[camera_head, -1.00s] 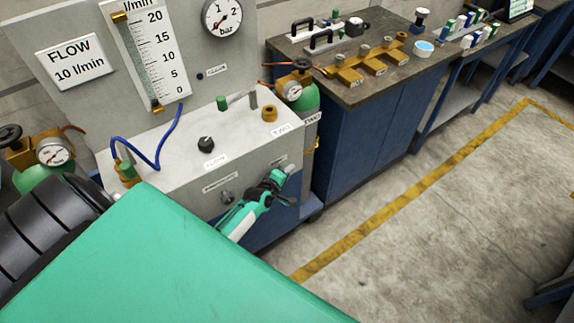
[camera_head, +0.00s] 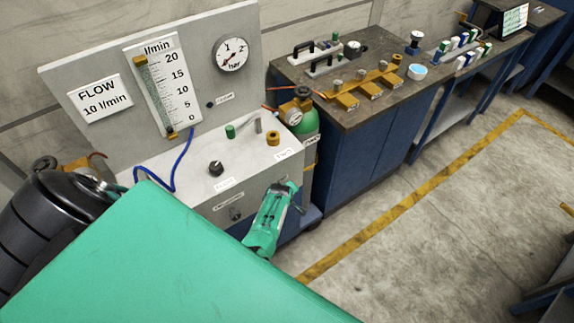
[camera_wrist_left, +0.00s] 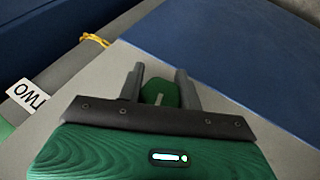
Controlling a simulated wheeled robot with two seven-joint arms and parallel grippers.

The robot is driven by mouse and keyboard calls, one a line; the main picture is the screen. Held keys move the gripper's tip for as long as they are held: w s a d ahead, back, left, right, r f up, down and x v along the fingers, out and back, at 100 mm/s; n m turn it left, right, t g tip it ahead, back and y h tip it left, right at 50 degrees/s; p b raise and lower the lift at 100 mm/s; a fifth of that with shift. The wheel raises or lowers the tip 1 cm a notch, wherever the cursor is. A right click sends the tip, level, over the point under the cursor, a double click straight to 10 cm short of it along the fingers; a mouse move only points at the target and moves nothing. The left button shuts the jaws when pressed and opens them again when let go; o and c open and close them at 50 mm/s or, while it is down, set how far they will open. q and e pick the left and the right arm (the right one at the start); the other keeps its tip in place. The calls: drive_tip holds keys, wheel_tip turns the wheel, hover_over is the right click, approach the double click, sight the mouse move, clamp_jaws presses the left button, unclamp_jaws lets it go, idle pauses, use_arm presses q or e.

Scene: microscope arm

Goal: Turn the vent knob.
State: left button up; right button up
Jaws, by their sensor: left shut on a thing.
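The green knob (camera_wrist_left: 160,94) with a white line shows in the left wrist view, on the grey face of the flow box. I cannot read a label that names it as the vent knob. My left gripper (camera_wrist_left: 160,84) has one dark finger on each side of it and is shut on it. In the head view my left gripper (camera_head: 288,192) is at the right end of the box front (camera_head: 205,207), and it hides the green knob there. My right gripper is not in view.
A black flow knob (camera_head: 216,168), a green cap (camera_head: 230,131) and a brass fitting (camera_head: 273,138) stand on the box top. A green gas bottle (camera_head: 309,121) stands behind its right end. The floor (camera_head: 430,220) to the right is clear.

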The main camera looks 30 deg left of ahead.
use_arm(q)
drive_tip(key=shift+s+f+g+y+b, duration=0.15)
drive_tip(key=shift+g+y+b, duration=0.2)
drive_tip(key=shift+g, duration=0.55)
drive_tip(key=shift+a+m, duration=0.1)
drive_tip(key=shift+m, duration=0.2)
drive_tip(key=o, duration=1)
